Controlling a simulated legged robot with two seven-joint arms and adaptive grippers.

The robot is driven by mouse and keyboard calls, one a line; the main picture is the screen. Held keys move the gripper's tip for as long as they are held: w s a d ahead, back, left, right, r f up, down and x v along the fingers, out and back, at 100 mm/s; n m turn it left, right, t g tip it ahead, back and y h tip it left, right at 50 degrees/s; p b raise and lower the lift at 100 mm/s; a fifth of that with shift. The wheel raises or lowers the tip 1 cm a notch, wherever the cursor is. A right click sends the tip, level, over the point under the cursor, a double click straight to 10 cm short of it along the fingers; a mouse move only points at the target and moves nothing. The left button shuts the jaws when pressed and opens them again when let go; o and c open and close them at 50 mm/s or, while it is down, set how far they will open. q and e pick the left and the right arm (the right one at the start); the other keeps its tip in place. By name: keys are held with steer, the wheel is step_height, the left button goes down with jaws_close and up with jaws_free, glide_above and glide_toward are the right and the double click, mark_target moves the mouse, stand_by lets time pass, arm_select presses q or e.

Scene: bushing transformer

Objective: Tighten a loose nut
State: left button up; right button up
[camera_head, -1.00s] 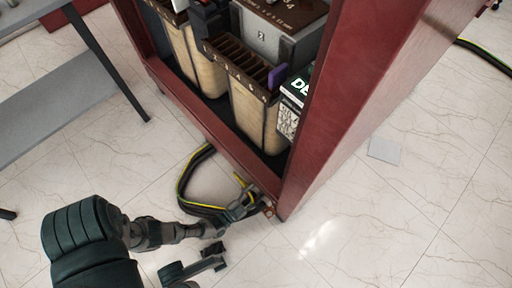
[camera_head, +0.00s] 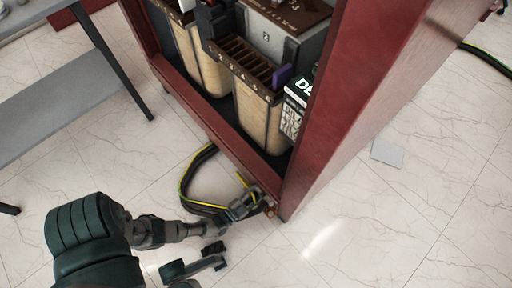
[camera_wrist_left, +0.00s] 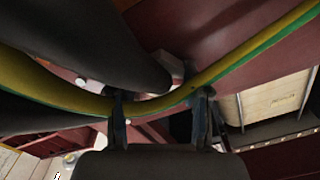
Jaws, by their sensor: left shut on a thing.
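My left gripper (camera_head: 246,204) is at the foot of the red cabinet's near corner. A copper-coloured bolt end (camera_head: 269,211) shows just beyond the fingertips.
The red cabinet (camera_head: 345,130) holds transformer coils (camera_head: 262,118). Black and yellow-green cables (camera_head: 186,182) loop on the floor by its base. A grey table (camera_head: 50,118) stands at the left.

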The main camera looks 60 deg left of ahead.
arm_select(q)
steer(key=m, duration=0.5)
steer(key=shift+s+f+m+p, duration=0.2)
steer(key=shift+m+p, duration=0.1)
steer(key=shift+m, duration=0.1)
steer(key=m, duration=0.5)
steer(key=shift+m, duration=0.3)
steer(key=shift+f, duration=0.1)
steer(key=o, duration=0.9)
steer(key=shift+c, duration=0.2)
steer(key=shift+w+r, duration=0.1)
steer(key=shift+r, duration=0.1)
